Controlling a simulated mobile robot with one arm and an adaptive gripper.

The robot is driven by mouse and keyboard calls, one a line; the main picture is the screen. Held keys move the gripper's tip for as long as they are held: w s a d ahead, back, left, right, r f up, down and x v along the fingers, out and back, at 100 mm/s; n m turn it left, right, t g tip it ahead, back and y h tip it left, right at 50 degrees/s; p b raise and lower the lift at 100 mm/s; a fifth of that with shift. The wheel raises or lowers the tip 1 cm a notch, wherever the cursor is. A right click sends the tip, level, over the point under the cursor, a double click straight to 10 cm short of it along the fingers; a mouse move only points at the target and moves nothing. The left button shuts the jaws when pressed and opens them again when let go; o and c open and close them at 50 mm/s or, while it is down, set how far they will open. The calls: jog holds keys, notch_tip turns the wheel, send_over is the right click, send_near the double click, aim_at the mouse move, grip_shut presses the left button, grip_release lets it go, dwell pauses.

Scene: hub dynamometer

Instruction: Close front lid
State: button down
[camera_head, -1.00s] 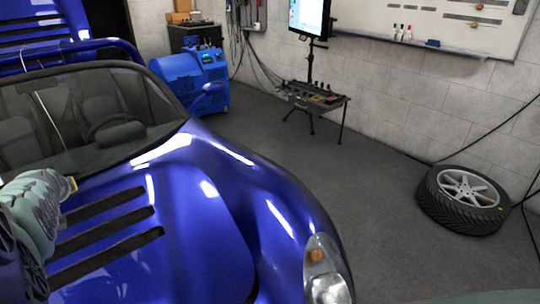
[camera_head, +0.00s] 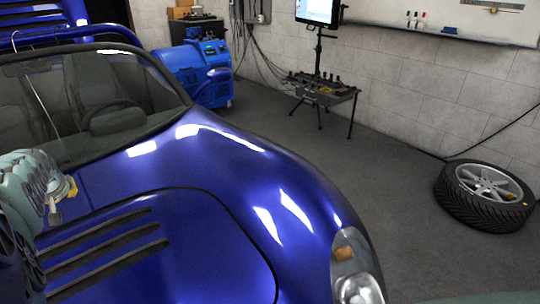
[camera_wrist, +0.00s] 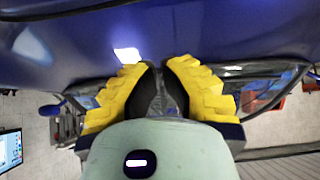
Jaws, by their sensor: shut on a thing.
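The front lid (camera_head: 190,235) is the blue panel with several dark slots on the car's nose, at the lower left of the head view. Its outline shows as a thin dark seam, and it looks nearly level with the bodywork. My gripper (camera_head: 62,192) is at the left edge of the head view, over the lid side; its tips are small there. In the wrist view, the yellow fingers of my gripper (camera_wrist: 168,78) are close together against the blue bodywork. The gripped part between the dark pads is mostly hidden.
The windshield (camera_head: 90,105) is behind the lid. A blue machine (camera_head: 195,75) and a small tool table (camera_head: 322,90) stand by the wall. A loose wheel (camera_head: 485,192) lies at the right. The floor (camera_head: 350,165) between car and wall is clear.

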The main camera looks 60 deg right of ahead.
jog(key=b, duration=0.7)
send_over(81, 222)
jog(key=f, duration=0.4)
jog(key=shift+s+a+f, duration=0.1)
jog(key=shift+s+f, duration=0.1)
jog(key=shift+s, duration=0.15)
jog(key=b, duration=0.2)
jog(key=f+b, duration=0.1)
jog(key=b, duration=0.1)
jog(key=shift+w+f, duration=0.2)
jog(key=shift+w, duration=0.1)
jog(key=shift+w+r, duration=0.1)
